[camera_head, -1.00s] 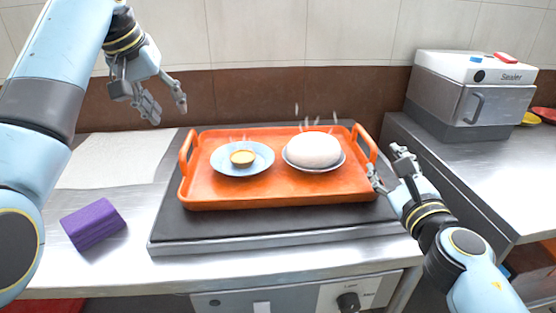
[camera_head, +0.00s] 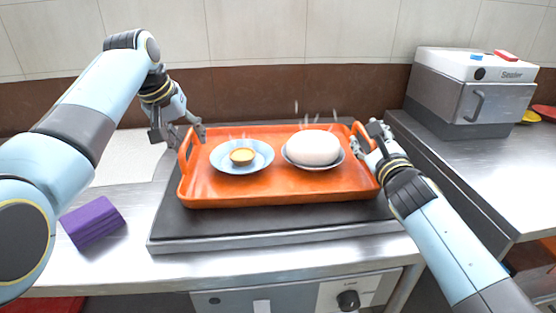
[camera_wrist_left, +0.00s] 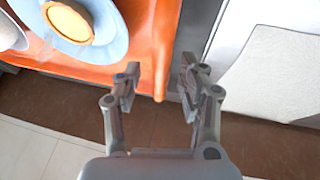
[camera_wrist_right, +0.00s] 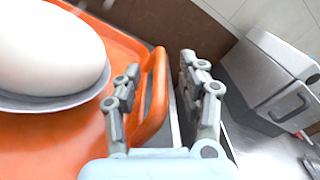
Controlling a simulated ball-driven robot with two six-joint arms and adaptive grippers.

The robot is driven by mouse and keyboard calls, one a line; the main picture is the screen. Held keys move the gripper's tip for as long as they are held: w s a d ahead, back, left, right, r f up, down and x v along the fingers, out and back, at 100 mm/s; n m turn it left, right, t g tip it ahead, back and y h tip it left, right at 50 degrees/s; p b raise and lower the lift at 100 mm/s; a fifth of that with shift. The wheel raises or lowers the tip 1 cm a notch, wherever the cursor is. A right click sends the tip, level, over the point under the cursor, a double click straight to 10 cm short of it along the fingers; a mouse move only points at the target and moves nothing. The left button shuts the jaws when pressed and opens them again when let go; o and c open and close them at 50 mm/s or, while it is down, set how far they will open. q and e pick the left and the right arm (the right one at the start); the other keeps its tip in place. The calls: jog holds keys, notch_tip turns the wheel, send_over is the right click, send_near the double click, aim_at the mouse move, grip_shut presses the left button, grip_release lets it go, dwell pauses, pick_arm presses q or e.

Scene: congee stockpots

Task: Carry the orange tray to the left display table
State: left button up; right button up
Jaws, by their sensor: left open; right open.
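The orange tray (camera_head: 280,192) lies flat on a dark griddle-like plate (camera_head: 170,222). It carries a blue plate (camera_head: 224,164) with a small yellow tart (camera_head: 242,156), and a dish (camera_head: 338,164) with a large white bun (camera_head: 313,147). My left gripper (camera_head: 182,133) is open at the tray's left handle (camera_head: 185,152); in the left wrist view its fingers (camera_wrist_left: 157,85) straddle the tray's edge. My right gripper (camera_head: 366,140) is open at the right handle (camera_head: 362,135); in the right wrist view the handle (camera_wrist_right: 153,95) lies between its fingers (camera_wrist_right: 157,85). Neither gripper visibly clamps a handle.
A purple block (camera_head: 93,222) sits on the steel counter at left, near a pale mat (camera_head: 125,158). A sealer machine (camera_head: 470,92) stands on the right counter (camera_head: 480,165). A brown-tiled wall (camera_head: 250,97) is close behind. A control knob (camera_head: 348,300) is on the front.

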pick_arm(q)
jog(key=shift+f, duration=0.2)
pick_arm(e)
jog(key=shift+w, duration=0.2)
pick_arm(q)
grip_shut()
pick_arm(e)
grip_shut()
pick_arm(q)
jog(key=shift+w+r, duration=0.1)
pick_arm(e)
jog(key=shift+r, duration=0.1)
